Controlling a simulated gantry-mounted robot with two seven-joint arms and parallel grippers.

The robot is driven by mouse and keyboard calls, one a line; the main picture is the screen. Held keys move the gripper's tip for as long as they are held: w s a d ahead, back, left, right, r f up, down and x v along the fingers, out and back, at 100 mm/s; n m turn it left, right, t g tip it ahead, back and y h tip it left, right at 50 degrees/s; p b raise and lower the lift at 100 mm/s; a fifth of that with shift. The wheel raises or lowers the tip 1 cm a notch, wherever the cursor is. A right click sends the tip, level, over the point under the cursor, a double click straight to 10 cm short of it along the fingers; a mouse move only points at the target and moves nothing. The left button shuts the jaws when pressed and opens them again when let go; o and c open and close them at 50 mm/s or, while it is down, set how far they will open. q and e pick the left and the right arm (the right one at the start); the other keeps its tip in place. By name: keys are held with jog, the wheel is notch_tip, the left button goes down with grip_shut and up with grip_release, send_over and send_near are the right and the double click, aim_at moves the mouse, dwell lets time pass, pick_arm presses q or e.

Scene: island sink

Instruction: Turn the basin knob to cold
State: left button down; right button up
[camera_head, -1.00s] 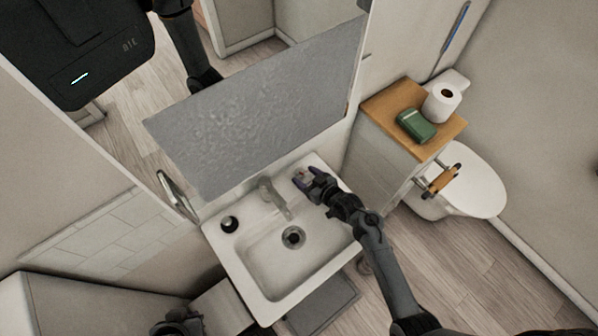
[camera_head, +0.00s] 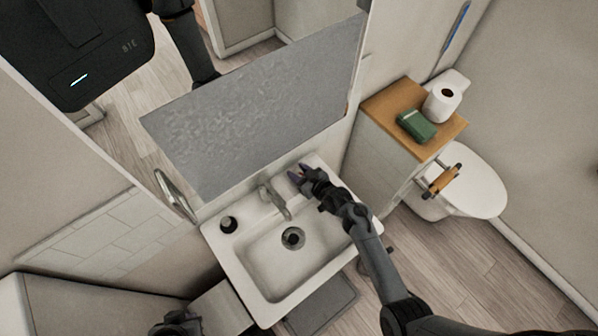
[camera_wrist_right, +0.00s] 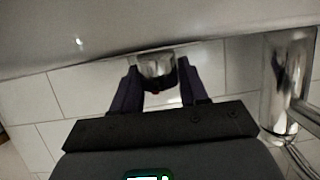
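The white sink basin (camera_head: 262,262) has a chrome tap (camera_head: 273,198) at its back edge, and the tap also shows at the right of the right wrist view (camera_wrist_right: 287,85). The chrome basin knob (camera_wrist_right: 157,67) is between the fingertips of my right gripper (camera_head: 299,175) in the right wrist view. The two dark fingers stand apart on either side of the knob; whether they touch it is hard to tell. In the head view the gripper hides most of the knob. My left gripper (camera_head: 180,324) is low at the bottom edge, away from the sink, and its fingers are unclear.
A black round item (camera_head: 229,224) stands on the sink's left rim. A large mirror (camera_head: 260,105) hangs behind the sink. To the right are a wooden-topped cabinet with a green box (camera_head: 416,126) and a paper roll (camera_head: 442,103), and a toilet (camera_head: 465,185).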

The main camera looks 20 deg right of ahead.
jog(key=shift+c, duration=0.8)
jog(key=shift+a+m+h+p, duration=0.1)
jog(key=shift+m+h+p, duration=0.3)
jog(key=shift+m+h, duration=0.25)
jog(key=shift+m+t+h, duration=0.3)
jog(key=shift+m+h, duration=0.65)
jog(key=shift+h, duration=0.1)
jog(key=o, duration=1)
jog(key=shift+c, duration=0.2)
